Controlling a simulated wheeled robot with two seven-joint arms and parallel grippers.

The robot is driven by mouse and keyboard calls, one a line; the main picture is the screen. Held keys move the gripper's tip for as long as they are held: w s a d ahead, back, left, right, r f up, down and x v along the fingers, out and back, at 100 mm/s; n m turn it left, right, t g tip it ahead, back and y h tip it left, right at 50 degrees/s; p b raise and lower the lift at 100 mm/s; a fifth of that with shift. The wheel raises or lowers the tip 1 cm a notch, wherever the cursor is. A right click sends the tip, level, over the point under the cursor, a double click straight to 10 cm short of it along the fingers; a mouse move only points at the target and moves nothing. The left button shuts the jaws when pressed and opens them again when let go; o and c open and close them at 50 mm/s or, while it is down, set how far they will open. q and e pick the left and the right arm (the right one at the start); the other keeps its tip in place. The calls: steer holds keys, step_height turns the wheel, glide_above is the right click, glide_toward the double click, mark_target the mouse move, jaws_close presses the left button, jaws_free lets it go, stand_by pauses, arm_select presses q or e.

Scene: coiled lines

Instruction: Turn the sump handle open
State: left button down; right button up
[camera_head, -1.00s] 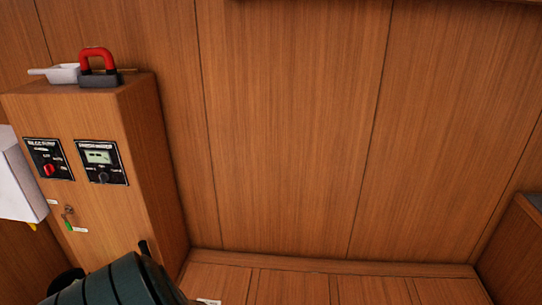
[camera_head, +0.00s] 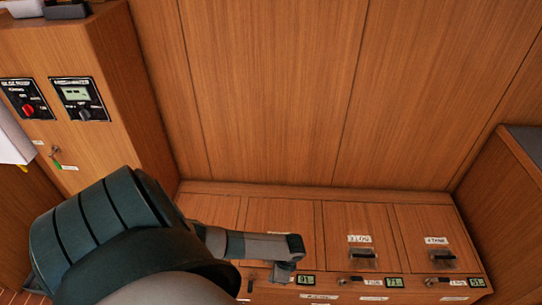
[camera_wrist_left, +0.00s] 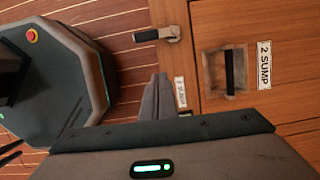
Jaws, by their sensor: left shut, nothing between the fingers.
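In the left wrist view, a hatch (camera_wrist_left: 212,52) labelled "2 SUMP" has a black pull bar (camera_wrist_left: 229,70) in a recess. Beside it, a small lever with a black grip (camera_wrist_left: 146,35) sticks out from a metal mount on the panel's edge. A second label (camera_wrist_left: 180,92), seemingly also reading "SUMP", lies just by my fingertips. My left gripper (camera_wrist_left: 157,98) is shut and empty, apart from the lever and the bar. In the head view, my left gripper (camera_head: 284,268) is over the front edge of the low cabinet and hides part of it. My right gripper is out of view.
The low cabinet has other hatches (camera_head: 425,225) with pull bars, and small levers and green displays (camera_head: 394,282) along its front. A tall cabinet with a switch panel (camera_head: 80,100) stands left. A side unit (camera_head: 510,205) bounds the right. Wood wall stands behind.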

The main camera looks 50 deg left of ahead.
arm_select(q)
steer(key=shift+v, duration=2.5)
steer(key=shift+f, duration=0.1)
steer(key=s+d+f+n+t+h, duration=0.1)
steer(key=s+d+f+n, duration=0.2)
steer(key=f, duration=0.8)
steer(key=s+d+f+n, duration=0.1)
steer(key=s+d+f, duration=0.2)
steer(key=s, duration=0.6)
steer(key=s+d+f+n+t, duration=0.1)
steer(key=s+d+f, duration=0.1)
steer(key=s+f, duration=0.4)
steer(key=s+d+f+n+t+h, duration=0.1)
steer(key=s+d+f, duration=0.2)
steer(key=s, duration=1)
steer(key=shift+d+f, duration=0.3)
steer(key=shift+f, duration=0.55)
